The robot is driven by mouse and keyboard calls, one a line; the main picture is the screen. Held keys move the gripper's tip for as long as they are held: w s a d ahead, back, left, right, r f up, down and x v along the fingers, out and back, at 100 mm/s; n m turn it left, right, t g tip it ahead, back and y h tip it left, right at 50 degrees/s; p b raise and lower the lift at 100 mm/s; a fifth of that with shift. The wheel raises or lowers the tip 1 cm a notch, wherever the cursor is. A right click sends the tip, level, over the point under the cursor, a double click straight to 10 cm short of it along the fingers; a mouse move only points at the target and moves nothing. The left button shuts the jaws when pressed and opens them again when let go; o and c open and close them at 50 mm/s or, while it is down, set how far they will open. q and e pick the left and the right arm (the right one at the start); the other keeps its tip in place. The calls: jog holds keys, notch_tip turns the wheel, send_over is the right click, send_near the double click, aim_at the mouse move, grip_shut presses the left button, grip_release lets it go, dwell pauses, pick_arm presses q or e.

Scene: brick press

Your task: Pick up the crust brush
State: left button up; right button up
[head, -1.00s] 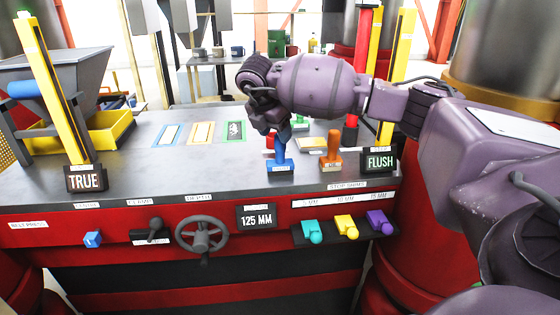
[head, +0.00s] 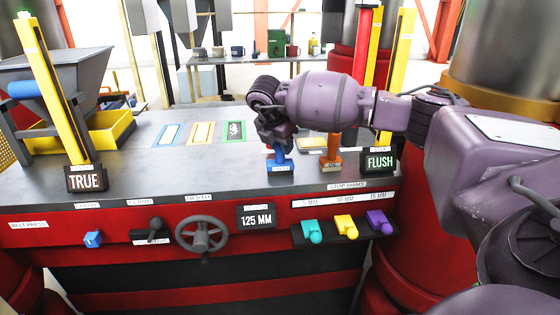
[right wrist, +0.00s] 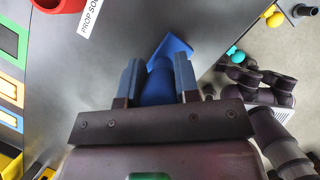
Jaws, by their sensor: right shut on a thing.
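A blue tool (head: 280,163) with a flared foot and a small label stands on the grey press table. I cannot read the label, so I cannot tell from it whether this is the crust brush. My right gripper (head: 276,143) is over the tool from above and hides its upper part. In the right wrist view the two fingers (right wrist: 159,80) are closed on either side of the blue stem (right wrist: 157,88), with the foot (right wrist: 174,48) showing beyond them. The foot appears to rest on the table.
An orange tool (head: 331,152) stands just right of the blue one, near the FLUSH sign (head: 379,161). A red round item (right wrist: 60,4) is close by. Coloured frames (head: 201,132) lie at left. Teal, yellow and purple shims (head: 345,226) line the front; the table's left middle is clear.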

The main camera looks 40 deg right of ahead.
grip_shut()
notch_tip(320, 180, up, 20)
dwell(0.3)
jog(key=shift+o, duration=1.1)
grip_release()
jog(key=shift+c, duration=1)
